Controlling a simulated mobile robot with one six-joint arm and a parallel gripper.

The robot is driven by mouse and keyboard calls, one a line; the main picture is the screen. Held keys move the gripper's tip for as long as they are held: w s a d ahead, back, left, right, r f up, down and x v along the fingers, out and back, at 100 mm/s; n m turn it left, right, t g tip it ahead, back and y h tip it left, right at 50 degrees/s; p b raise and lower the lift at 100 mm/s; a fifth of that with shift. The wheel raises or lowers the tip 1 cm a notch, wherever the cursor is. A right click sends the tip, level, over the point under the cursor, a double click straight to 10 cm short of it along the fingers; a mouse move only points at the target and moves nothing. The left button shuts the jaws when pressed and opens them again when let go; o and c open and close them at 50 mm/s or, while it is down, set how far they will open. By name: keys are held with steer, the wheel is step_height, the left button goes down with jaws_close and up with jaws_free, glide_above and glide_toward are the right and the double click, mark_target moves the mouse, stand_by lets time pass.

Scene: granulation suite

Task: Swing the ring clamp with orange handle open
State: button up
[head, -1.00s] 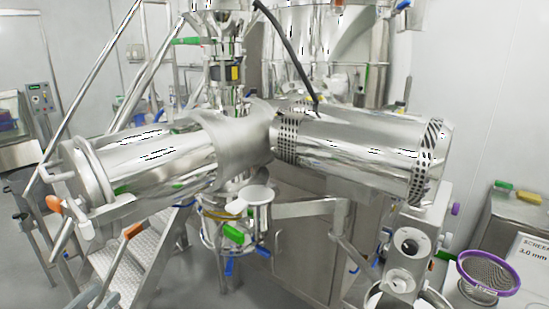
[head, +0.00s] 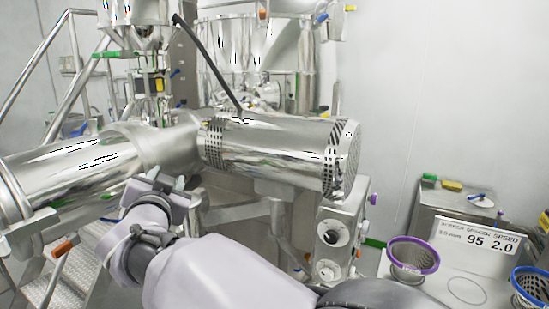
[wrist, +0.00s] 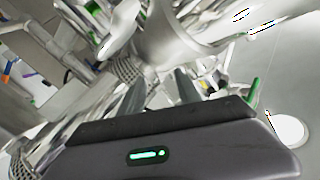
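An orange handle (head: 62,248) shows at the lower left of the head view, below the left end of the long steel cylinder (head: 75,165). A metal bracket (head: 35,228) sits just above it. The ring at the cylinder's end is cut off by the left picture edge, so I cannot tell how the clamp sits. My gripper (head: 168,185) is to the right of the orange handle, in front of the steel cylinder and apart from the handle. In the wrist view the two grey fingers (wrist: 161,90) stand apart with nothing clearly between them.
A perforated steel drum (head: 275,150) extends to the right behind my arm. Steps (head: 75,280) and rails stand at the left. A bench at the right holds a purple-rimmed sieve (head: 412,258), a blue-rimmed sieve (head: 532,285) and a sign (head: 485,240).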

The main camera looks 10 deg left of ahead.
steer(key=w+d+r+g, duration=0.1)
steer(key=d+r, duration=0.2)
steer(key=d, duration=0.9)
steer(key=s+d+f+g, duration=0.2)
steer(key=s+d, duration=0.2)
steer(key=d, duration=0.4)
steer(key=s+d+f+g, duration=0.1)
steer(key=s+d, duration=0.3)
steer(key=d, duration=0.5)
steer(key=s+d+f+m+g+h, duration=0.2)
steer(key=s+d+f+g+h, duration=0.2)
steer(key=s+d+f, duration=0.95)
steer(key=s+d+f+g+b, duration=0.1)
steer(key=s+f+b, duration=0.2)
steer(key=f+b, duration=0.2)
steer(key=s+f+m+g+b, duration=0.1)
steer(key=s+f+b, duration=0.2)
steer(key=f+b, duration=0.3)
step_height(320, 180, down, 3)
steer(key=shift+s+d+f+h, duration=0.2)
steer(key=shift+s+d+h, duration=0.05)
steer(key=shift+d+h, duration=0.1)
